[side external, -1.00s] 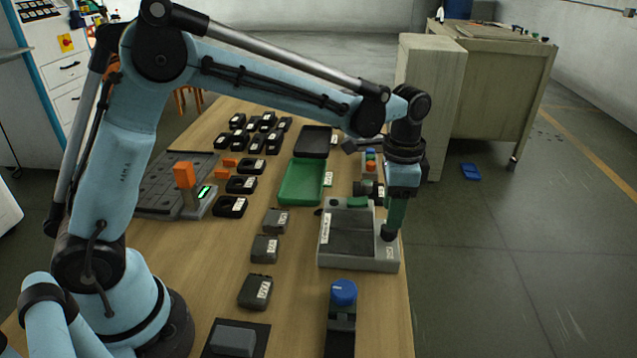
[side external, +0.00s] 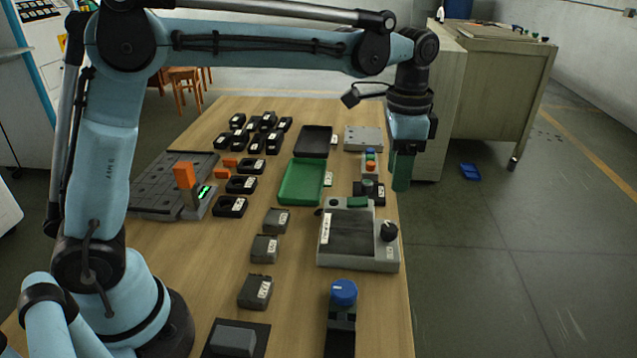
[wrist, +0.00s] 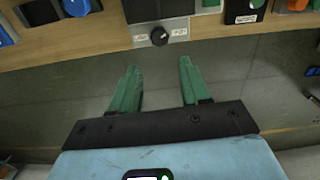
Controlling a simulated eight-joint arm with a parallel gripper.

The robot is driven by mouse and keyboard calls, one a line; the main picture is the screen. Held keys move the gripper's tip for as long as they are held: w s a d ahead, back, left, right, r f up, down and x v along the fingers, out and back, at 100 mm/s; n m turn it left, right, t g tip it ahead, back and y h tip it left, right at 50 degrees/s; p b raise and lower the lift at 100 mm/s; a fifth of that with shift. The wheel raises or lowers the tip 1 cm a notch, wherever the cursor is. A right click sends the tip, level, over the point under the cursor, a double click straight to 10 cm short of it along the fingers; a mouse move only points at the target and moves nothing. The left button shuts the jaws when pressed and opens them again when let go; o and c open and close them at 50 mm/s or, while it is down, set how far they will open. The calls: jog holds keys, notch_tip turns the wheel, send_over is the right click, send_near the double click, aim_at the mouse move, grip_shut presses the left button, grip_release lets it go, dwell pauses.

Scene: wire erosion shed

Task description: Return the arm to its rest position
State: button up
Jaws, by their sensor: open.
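My gripper (side external: 402,172) has green fingers and hangs pointing down, raised above the right edge of the wooden table (side external: 225,285). In the wrist view its two fingers (wrist: 160,85) are spread apart with nothing between them. Below it in the side view is a grey device (side external: 360,243) with a dark recessed panel and a black knob (side external: 389,231). The gripper is clear of this knob and not touching it. In the wrist view the knob (wrist: 159,36) shows beyond the fingertips, between two small labels.
A green tray (side external: 302,182) and a black tray (side external: 314,141) lie mid-table. Several labelled dark blocks (side external: 258,291) stand left of the device. A blue-capped post (side external: 343,292) is at the front. A beige cabinet (side external: 430,110) stands behind the arm. The air around the gripper is free.

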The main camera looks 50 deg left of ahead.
jog(key=s+a+f+n+t, duration=0.1)
jog(key=s+a+n+t, duration=0.2)
jog(key=s, duration=0.5)
jog(key=s+a+f+n+t, duration=0.2)
jog(key=s+a+n+t, duration=0.2)
jog(key=s, duration=0.4)
jog(key=shift+a+n, duration=0.8)
jog(key=shift+a, duration=0.4)
